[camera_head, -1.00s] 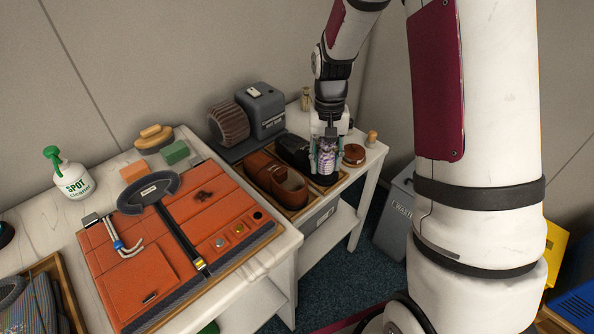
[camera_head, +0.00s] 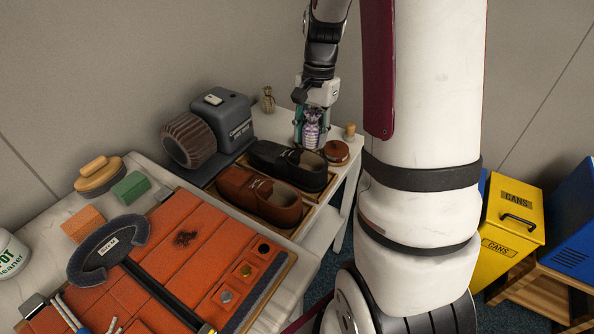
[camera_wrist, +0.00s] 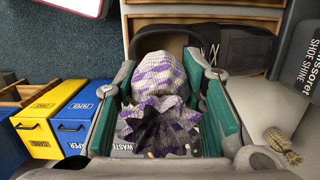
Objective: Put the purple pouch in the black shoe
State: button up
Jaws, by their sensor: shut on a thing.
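The purple and white knitted pouch (camera_head: 312,128) is between the fingers of my gripper (camera_head: 312,138), which is shut on it. The wrist view also shows the pouch (camera_wrist: 165,75) between the green-padded fingers (camera_wrist: 160,115), its ruffled mouth toward the camera. The black shoe (camera_head: 285,165) stands in a wooden tray beside a brown shoe. In the head view the pouch appears just behind the black shoe's right end. In the wrist view the black shoe (camera_wrist: 245,45) lies beyond the pouch, which partly covers it. How high the pouch is above the shoe I cannot tell.
The brown shoe (camera_head: 258,196) lies in front of the black one. A shoe-shine machine (camera_head: 225,122) stands at left, a round brown tin (camera_head: 336,151) and a wooden stopper (camera_head: 349,131) at right. A small tan sack (camera_head: 268,99) stands behind.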

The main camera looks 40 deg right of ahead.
jog(key=shift+w+f, duration=0.15)
jog(key=shift+f, duration=0.1)
notch_tip(320, 180, down, 10)
jog(key=shift+w+r+b, duration=0.1)
jog(key=shift+r+b, duration=0.15)
jog(key=shift+b, duration=0.5)
jog(key=shift+f, duration=0.1)
jog(key=shift+f, duration=0.25)
jog(key=o, duration=0.8)
jog(key=shift+o, duration=0.3)
